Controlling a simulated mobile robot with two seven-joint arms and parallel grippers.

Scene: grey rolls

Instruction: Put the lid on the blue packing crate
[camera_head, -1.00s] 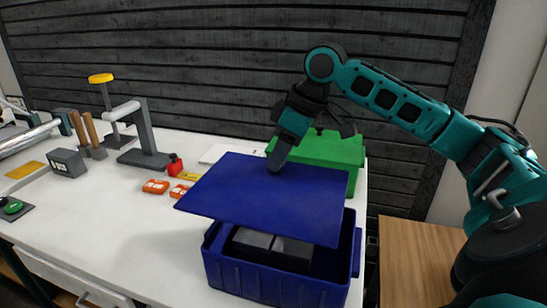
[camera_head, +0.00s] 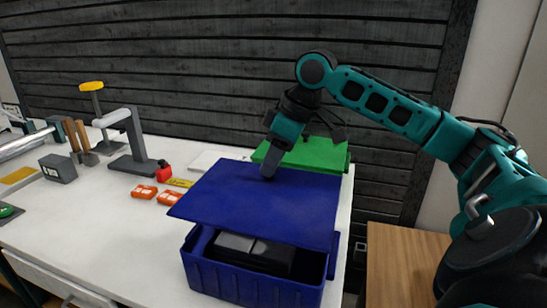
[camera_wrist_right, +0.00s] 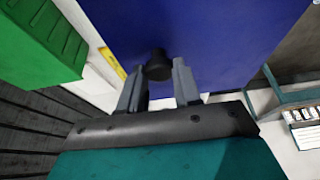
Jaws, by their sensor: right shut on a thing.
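The blue lid (camera_head: 255,206) is a flat panel held above the blue packing crate (camera_head: 252,283), tilted a little and apart from its front rim. The crate stands open at the table's front edge with dark grey boxes (camera_head: 250,250) inside. My right gripper (camera_head: 268,172) is shut on the lid, at its far side. In the right wrist view the fingers (camera_wrist_right: 160,80) are on either side of a dark knob (camera_wrist_right: 158,64) on the lid (camera_wrist_right: 205,35). The lid hides the crate's back part. My left gripper is not in view.
A green crate (camera_head: 305,155) stands behind the lid. Orange pieces (camera_head: 157,194), a red item (camera_head: 164,170) and a grey stand (camera_head: 135,150) are to the left. The white table (camera_head: 90,225) has free room at front left. A wooden surface (camera_head: 400,265) is at right.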

